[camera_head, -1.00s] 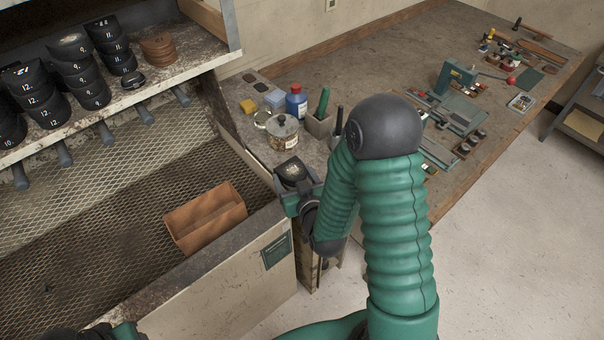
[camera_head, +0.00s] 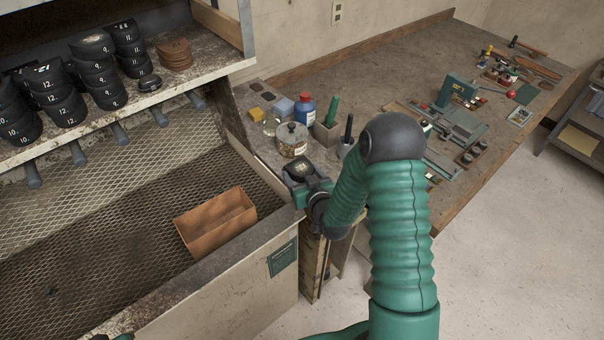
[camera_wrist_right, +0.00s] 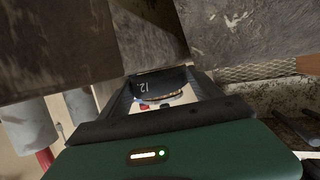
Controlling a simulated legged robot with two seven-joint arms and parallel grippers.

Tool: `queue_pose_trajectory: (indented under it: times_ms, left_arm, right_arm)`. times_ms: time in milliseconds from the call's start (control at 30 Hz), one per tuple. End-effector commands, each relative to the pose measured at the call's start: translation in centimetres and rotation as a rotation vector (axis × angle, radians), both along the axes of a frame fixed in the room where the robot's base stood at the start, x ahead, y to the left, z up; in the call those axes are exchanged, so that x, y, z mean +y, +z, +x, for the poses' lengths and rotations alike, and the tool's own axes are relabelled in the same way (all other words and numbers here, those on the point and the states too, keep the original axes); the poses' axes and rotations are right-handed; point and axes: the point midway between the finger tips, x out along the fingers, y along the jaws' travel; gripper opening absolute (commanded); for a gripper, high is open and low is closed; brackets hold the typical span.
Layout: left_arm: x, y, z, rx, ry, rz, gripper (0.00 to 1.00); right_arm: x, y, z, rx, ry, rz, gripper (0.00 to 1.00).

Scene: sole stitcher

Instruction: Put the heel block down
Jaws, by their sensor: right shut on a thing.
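The heel block is a black piece marked 12, seen in the right wrist view (camera_wrist_right: 158,86) between my fingers. In the head view the heel block (camera_head: 299,167) is a dark shape at the end of my right arm. My right gripper (camera_head: 300,178) is shut on it, beside the near end of the worn bench and close to the corner of the mesh-floored bin. The fingers hide part of the block. I cannot tell whether it touches any surface. Only a green and dark sliver of my left side shows at the bottom left edge.
Stacks of numbered black heel blocks (camera_head: 95,72) stand on the upper left shelf (camera_head: 190,82). A lidded jar (camera_head: 291,140), a blue bottle (camera_head: 304,108) and a tool holder (camera_head: 327,130) crowd the bench's near end.

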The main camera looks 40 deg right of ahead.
Motion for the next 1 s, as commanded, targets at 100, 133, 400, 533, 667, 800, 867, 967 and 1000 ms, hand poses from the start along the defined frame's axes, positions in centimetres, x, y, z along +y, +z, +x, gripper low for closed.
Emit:
queue_pose_trajectory:
  times_ms: [100,133,400,533,667,800,867,967,1000]
  left_arm:
    - [-0.02,-0.24,-0.01,0.0,-0.001,0.0,0.36]
    - [-0.03,-0.22,-0.01,0.0,-0.001,0.0,0.36]
    - [-0.05,-0.22,0.0,0.0,-0.002,0.0,0.36]
    - [-0.04,-0.23,0.0,0.0,-0.001,0.0,0.36]
    - [-0.03,-0.23,0.0,0.0,-0.001,0.0,0.36]
    - [-0.03,-0.23,0.0,0.0,-0.001,0.0,0.36]
    - [-0.04,-0.23,0.0,0.0,-0.001,0.0,0.36]
    - [-0.04,-0.23,0.0,0.0,-0.001,0.0,0.36]
    - [-0.04,-0.23,0.0,0.0,-0.001,0.0,0.36]
  right_arm:
    - [-0.57,-0.32,-0.08,0.0,-0.005,0.002,0.79]
    - [-0.68,-0.33,-0.09,0.0,-0.006,0.001,0.83]
    - [-0.61,-0.36,-0.08,0.002,-0.01,-0.001,0.97]
    - [-0.6,-0.42,-0.13,0.004,-0.011,0.0,0.97]
    - [-0.57,-0.45,-0.14,0.005,-0.01,0.0,0.97]
    - [-0.44,-0.49,-0.12,0.006,-0.006,0.001,0.97]
    - [-0.41,-0.5,-0.11,0.006,-0.005,0.002,0.97]
    - [-0.35,-0.52,-0.12,0.007,-0.005,0.002,0.97]
    - [-0.35,-0.53,-0.13,0.007,-0.005,0.002,0.97]
